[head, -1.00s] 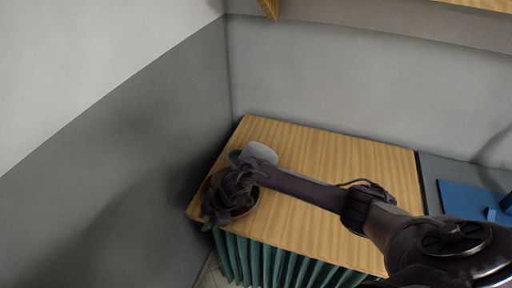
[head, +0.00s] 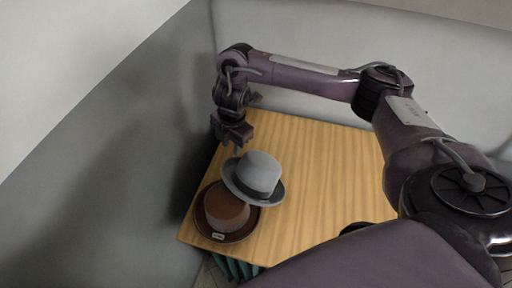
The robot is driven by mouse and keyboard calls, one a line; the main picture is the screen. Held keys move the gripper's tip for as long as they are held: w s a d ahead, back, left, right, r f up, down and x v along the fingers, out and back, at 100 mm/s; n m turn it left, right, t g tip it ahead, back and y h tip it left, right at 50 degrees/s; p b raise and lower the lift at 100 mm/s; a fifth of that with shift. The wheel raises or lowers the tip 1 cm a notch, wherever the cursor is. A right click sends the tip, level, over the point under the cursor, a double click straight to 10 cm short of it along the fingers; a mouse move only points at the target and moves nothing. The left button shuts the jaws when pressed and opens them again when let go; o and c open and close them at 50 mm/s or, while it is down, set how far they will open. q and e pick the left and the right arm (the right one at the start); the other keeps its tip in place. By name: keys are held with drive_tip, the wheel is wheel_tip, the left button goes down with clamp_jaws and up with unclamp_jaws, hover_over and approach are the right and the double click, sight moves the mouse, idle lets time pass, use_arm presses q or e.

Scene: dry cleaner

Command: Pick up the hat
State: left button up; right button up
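A grey hat (head: 262,172) with a dark band sits at the left part of the wooden tabletop, tilted, its brim overlapping a brown hat (head: 226,208). The brown hat lies crown up near the table's front left corner, with a small white label on its brim. My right gripper (head: 236,147) points down just behind the grey hat's upper left brim. Whether its fingers touch the brim, and how far apart they are, is not clear. Both hats rest over the table. My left gripper is not in view.
The wooden table (head: 325,165) is bare to the right of the hats. A grey wall (head: 110,165) stands close on the left and another runs behind the table. Green pleated cloth (head: 232,267) hangs below the front edge. My arm links cover the right side.

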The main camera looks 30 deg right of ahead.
sight(228, 165)
drive_tip(key=shift+a+f, duration=0.25)
drive_tip(key=shift+f, duration=0.9)
drive_tip(key=f, duration=0.1)
drive_tip(key=f+b, duration=0.1)
drive_tip(key=w+a+f, duration=0.1)
drive_tip(key=shift+a+f+b, duration=0.1)
drive_tip(key=shift+f+b, duration=0.25)
drive_tip(key=shift+f, duration=0.05)
drive_tip(key=shift+w+f, duration=0.1)
drive_tip(key=shift+f, duration=0.25)
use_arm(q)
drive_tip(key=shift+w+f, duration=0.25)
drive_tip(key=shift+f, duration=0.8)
use_arm(e)
drive_tip(key=shift+c, duration=0.9)
clamp_jaws()
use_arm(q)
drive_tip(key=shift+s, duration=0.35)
use_arm(e)
drive_tip(key=shift+r, duration=0.1)
